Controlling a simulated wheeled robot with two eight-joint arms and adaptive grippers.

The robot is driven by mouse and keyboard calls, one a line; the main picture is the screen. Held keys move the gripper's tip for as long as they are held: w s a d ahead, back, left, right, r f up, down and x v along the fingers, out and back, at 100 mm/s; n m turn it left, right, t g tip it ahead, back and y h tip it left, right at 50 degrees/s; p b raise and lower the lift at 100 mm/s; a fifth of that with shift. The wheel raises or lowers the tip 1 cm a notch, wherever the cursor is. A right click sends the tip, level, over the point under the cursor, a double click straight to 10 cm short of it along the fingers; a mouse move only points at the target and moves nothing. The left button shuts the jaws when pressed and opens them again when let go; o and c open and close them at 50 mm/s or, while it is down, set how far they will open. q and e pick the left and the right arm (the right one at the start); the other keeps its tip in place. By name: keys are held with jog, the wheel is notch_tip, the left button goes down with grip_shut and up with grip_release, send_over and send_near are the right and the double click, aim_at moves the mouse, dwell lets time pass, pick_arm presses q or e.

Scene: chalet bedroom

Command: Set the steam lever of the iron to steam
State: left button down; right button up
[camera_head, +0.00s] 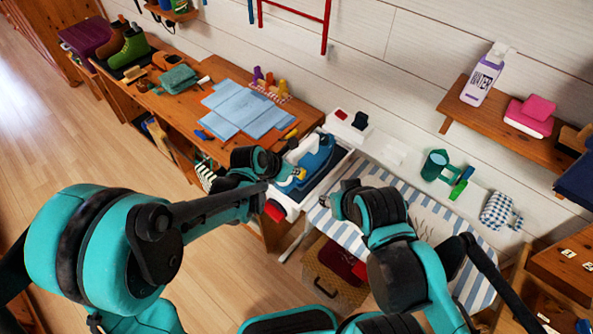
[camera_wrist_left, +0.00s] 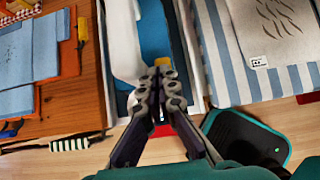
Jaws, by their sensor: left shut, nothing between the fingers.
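The blue iron (camera_head: 319,160) lies in a white-edged tray at the end of the striped ironing board. A small yellow part (camera_head: 300,173), which may be the steam lever, shows on its near side. My left gripper (camera_head: 291,174) is at the iron's near end, beside the yellow part. In the left wrist view the left fingers (camera_wrist_left: 161,72) are shut and empty in front of the blue iron (camera_wrist_left: 155,38), and partly hide the yellow part (camera_wrist_left: 164,62). Whether they touch it I cannot tell. My right gripper (camera_head: 347,190) is over the board; its fingers are unclear.
A wooden desk (camera_head: 180,107) with folded blue cloth (camera_head: 245,108) stands left. A wall shelf (camera_head: 500,126) holds a water bottle (camera_head: 482,78). A basket (camera_head: 330,275) is below the board.

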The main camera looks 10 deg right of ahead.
pick_arm(q)
jog(key=shift+d+r+p, duration=0.3)
jog(key=shift+r+p, duration=0.25)
jog(key=shift+r, duration=0.25)
pick_arm(e)
jog(key=shift+d+r, duration=0.3)
jog(key=shift+r, duration=0.25)
